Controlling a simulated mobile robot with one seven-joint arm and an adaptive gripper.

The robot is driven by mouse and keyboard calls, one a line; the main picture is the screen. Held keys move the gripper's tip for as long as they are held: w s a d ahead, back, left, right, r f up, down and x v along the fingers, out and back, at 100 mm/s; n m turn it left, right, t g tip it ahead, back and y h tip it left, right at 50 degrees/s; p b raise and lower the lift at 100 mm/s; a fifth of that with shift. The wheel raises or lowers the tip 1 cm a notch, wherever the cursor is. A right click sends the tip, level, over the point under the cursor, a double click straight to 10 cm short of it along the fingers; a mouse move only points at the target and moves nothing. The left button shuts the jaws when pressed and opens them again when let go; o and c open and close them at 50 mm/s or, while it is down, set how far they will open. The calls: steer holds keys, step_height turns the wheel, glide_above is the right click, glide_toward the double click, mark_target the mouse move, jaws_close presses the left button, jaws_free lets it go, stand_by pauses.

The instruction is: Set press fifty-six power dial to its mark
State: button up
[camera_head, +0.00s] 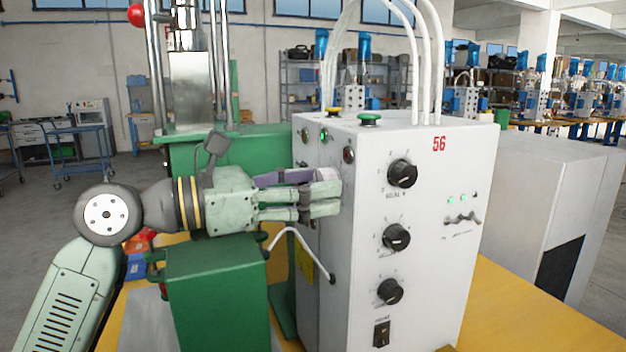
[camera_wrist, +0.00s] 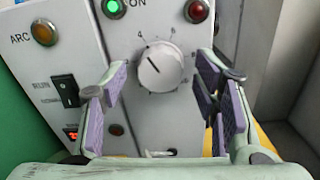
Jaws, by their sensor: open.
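The white press cabinet (camera_head: 455,290) carries a red 56. In the wrist view, a round pale-grey dial (camera_wrist: 160,68) sits on its panel, ringed by a printed number scale. My gripper (camera_head: 322,193) reaches the cabinet's left face in the head view. In the wrist view, its purple-padded fingers (camera_wrist: 162,80) are open, one on each side of the dial, with gaps showing. In the head view, the fingers largely cover the dial.
Near the dial are an amber ARC lamp (camera_wrist: 43,33), a green lamp (camera_wrist: 114,8), a red lamp (camera_wrist: 197,11) and a black rocker switch (camera_wrist: 65,90). Three black dials (camera_head: 402,173) line the cabinet's other face. A green block (camera_head: 218,295) stands below my gripper.

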steer(key=shift+w+d, duration=0.1)
steer(key=shift+d, duration=0.15)
steer(key=shift+c, duration=0.5)
steer(key=c, duration=1.1)
steer(key=shift+o, duration=0.2)
steer(key=shift+f+n+b, duration=0.1)
steer(key=shift+n+b, duration=0.3)
steer(key=n+b, duration=0.4)
steer(key=n, duration=1.6)
steer(key=shift+n, duration=0.5)
